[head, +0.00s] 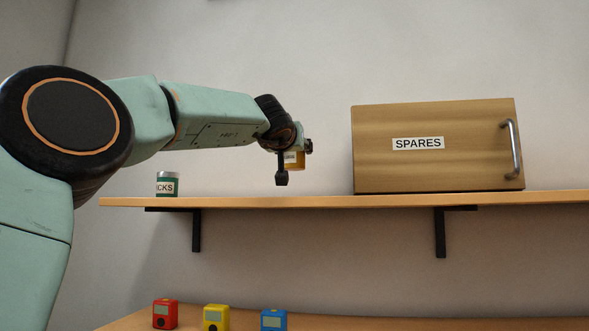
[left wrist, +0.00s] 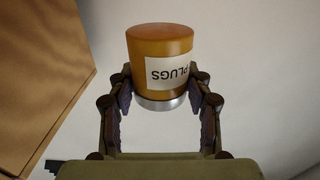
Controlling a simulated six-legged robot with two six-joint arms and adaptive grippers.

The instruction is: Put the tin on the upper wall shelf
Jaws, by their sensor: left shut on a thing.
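An orange tin (left wrist: 160,50) with a white PLUGS label and a silver band at one end is between the fingers of my left gripper (left wrist: 160,92), which is shut on it. In the left wrist view the label reads upside down. In the head view the tin (head: 297,160) is partly hidden by my left gripper (head: 294,166). They appear above the wooden wall shelf (head: 330,201), with a gap under the lower finger. I cannot tell how far over the shelf they are in depth. My right gripper is not in view.
A wooden SPARES cabinet (head: 430,165) with a metal handle stands on the shelf at the right. A green tin (head: 167,186) stands near its left end. Between them the shelf looks clear. Red (head: 165,314), yellow (head: 215,318) and blue (head: 273,320) instruments stand on a lower wooden surface.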

